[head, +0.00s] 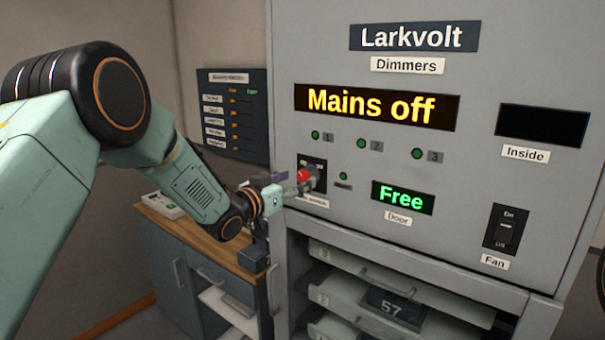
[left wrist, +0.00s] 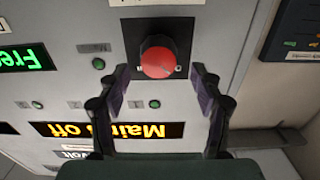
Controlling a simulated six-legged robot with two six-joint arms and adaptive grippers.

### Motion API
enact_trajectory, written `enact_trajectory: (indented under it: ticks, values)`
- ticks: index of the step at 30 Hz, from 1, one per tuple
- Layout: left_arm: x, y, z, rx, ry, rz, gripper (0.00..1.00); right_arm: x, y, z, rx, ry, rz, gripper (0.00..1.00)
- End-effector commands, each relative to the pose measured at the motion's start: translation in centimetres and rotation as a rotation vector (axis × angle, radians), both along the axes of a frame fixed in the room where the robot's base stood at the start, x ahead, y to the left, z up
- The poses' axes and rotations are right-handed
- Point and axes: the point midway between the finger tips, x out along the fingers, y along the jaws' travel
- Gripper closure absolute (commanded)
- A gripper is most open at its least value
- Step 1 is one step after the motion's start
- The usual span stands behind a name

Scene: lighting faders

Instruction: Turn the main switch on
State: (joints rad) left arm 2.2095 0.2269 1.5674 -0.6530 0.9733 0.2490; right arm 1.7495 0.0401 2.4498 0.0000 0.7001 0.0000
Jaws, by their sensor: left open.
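The main switch is a red rotary knob (head: 304,176) on a black plate at the left of the grey Larkvolt dimmer cabinet (head: 480,60). A yellow display (head: 377,106) reads "Mains off". My left gripper (head: 297,187) is at the knob in the head view, partly covering its plate and label. In the left wrist view, upside down, the red knob (left wrist: 158,57) lies ahead between the two open fingers (left wrist: 162,82), near their tips. I cannot tell whether the fingers touch it. My right gripper is not in view.
A green "Free" door display (head: 403,197) and a fan switch (head: 506,229) sit to the right on the panel. Drawers (head: 400,282) are below, one marked 57. A side bench (head: 200,240) and a dark wall board (head: 233,113) are at the left.

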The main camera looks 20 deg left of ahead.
Motion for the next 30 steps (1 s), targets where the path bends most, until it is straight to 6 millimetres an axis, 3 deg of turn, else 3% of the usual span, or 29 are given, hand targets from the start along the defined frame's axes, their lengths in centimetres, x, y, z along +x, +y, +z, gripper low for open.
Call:
enact_trajectory:
  ticks: [9,21,30]
  values:
    - [2.7,-1.1,0.0,0.0,0.001,-0.001,0.34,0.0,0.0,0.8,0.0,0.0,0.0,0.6]
    - [3.1,-1.2,0.0,-0.002,0.001,0.0,0.35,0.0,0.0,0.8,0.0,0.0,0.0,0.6]
    - [3.1,-1.2,0.0,-0.002,0.001,0.0,0.61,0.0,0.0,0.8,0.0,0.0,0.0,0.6]
